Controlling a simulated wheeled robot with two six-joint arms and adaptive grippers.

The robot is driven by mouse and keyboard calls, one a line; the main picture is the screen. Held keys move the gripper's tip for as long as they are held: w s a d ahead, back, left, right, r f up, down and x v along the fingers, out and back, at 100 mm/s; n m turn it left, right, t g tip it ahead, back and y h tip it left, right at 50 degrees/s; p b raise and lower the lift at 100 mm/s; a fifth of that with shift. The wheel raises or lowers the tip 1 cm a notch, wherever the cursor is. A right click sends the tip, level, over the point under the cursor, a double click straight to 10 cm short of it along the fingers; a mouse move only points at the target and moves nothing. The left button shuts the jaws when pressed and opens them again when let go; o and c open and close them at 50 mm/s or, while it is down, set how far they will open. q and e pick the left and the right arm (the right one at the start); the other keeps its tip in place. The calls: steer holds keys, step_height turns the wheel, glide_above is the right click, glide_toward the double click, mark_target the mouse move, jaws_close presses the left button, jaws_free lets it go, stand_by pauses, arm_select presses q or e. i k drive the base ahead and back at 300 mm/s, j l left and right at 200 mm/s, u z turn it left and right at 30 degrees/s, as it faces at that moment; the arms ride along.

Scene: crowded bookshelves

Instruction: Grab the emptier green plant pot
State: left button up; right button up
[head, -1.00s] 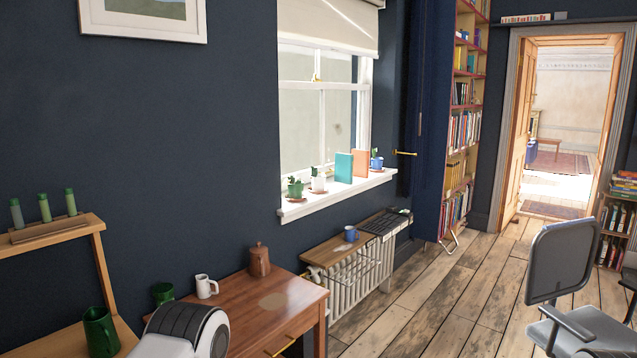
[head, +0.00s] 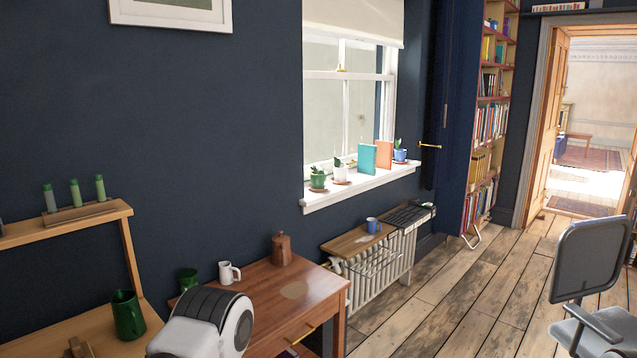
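A small green plant pot (head: 318,181) with a little plant stands on a saucer at the left end of the white window sill (head: 350,188). A white pot (head: 340,173) and a blue pot (head: 400,156), each with a plant, stand farther right on the same sill. A green mug-like vessel (head: 128,315) stands on the wooden desk at lower left, and a smaller green cup (head: 188,280) is at the back of the wooden table. How full any of them is cannot be made out. Neither gripper is in view; only a white and black link of my arm shows at the bottom.
The wooden table (head: 262,290) also holds a white jug (head: 229,273) and a brown pot (head: 282,250). A radiator (head: 375,268) with a shelf and blue mug (head: 373,225) is under the window. A grey chair (head: 590,262) stands right; the floor (head: 450,285) between is clear.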

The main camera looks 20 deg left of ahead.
mark_target(317, 177)
steer(key=i+z, duration=0.3)
steer(key=i, duration=0.55)
steer(key=i+z, duration=0.25)
steer(key=i, duration=0.65)
